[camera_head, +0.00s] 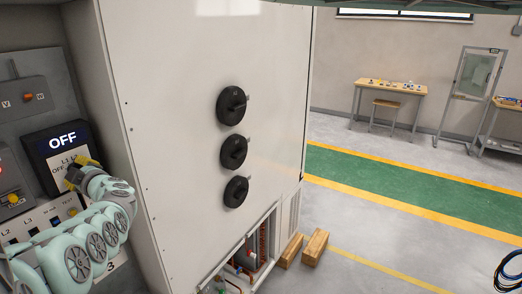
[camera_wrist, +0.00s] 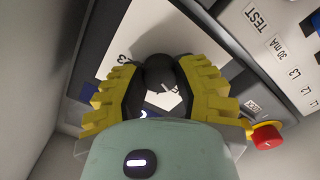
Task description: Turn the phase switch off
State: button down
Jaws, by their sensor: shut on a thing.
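The phase switch is a black rotary knob (camera_wrist: 160,68) on a white plate with phase labels such as L3, seen in the wrist view. My gripper (camera_wrist: 162,88) is shut on it, with a yellow ribbed finger on each side. In the head view, my gripper (camera_head: 78,172) reaches the dark-framed panel (camera_head: 42,137) at the left, which reads OFF above its L1 and L2 labels. The knob is hidden behind my gripper in that view, and its pointer position cannot be told.
A red button (camera_wrist: 266,137) sits near the right finger. A tall white cabinet (camera_head: 180,90) with three black rotary handles stands right of the panel. Wooden blocks (camera_head: 315,247) lie by its base. Open floor with a green lane (camera_head: 400,190) is further right.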

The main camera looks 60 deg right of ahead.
jog(key=shift+f, duration=0.15)
jog(key=c, duration=0.6)
grip_release()
jog(key=shift+s, duration=0.1)
jog(key=s, duration=1.2)
jog(key=shift+d, duration=0.3)
jog(key=shift+r, duration=0.2)
